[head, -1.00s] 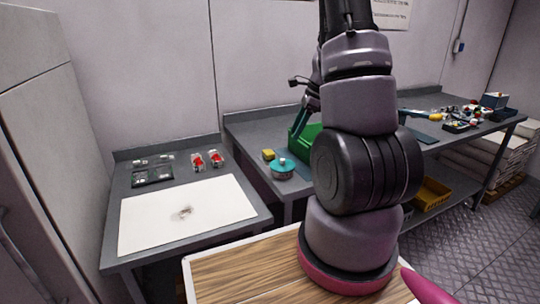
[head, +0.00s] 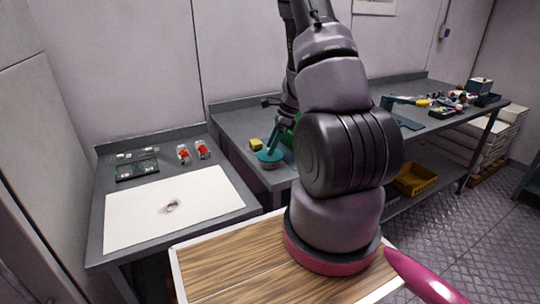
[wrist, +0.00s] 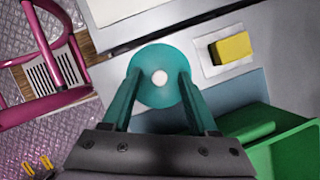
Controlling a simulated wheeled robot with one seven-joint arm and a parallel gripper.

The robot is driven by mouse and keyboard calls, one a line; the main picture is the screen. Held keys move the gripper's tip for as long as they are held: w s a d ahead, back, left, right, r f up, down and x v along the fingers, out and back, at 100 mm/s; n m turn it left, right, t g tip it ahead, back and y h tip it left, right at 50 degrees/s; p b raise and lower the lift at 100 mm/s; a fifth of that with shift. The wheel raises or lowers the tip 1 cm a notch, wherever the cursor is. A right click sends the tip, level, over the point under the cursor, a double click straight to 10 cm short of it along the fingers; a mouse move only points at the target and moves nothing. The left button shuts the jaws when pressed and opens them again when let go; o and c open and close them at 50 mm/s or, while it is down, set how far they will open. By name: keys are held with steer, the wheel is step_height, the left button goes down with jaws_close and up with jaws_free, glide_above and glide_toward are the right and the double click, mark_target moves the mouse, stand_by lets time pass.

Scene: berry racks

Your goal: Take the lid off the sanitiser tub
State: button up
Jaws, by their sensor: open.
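The sanitiser tub with its round teal lid (wrist: 167,63) sits on the grey bench. The lid has a white knob (wrist: 160,77) at its centre. In the head view the tub (head: 270,163) shows near the bench's front left edge, partly covered by my fingers. My gripper (wrist: 157,76) is open and over the lid, with one teal finger on each side of the knob. I cannot tell whether the fingers touch the knob or the lid. The tub's body is mostly hidden under the lid in the wrist view.
A yellow sponge (wrist: 231,48) lies on a white pad right of the lid in the wrist view. A green bin (wrist: 285,140) stands close by. On the left table are a white sheet (head: 205,205), red-and-white items (head: 203,149) and a dark tray (head: 136,170).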

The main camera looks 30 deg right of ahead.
steer(key=shift+f, duration=0.2)
jaws_close()
steer(key=shift+r, duration=0.1)
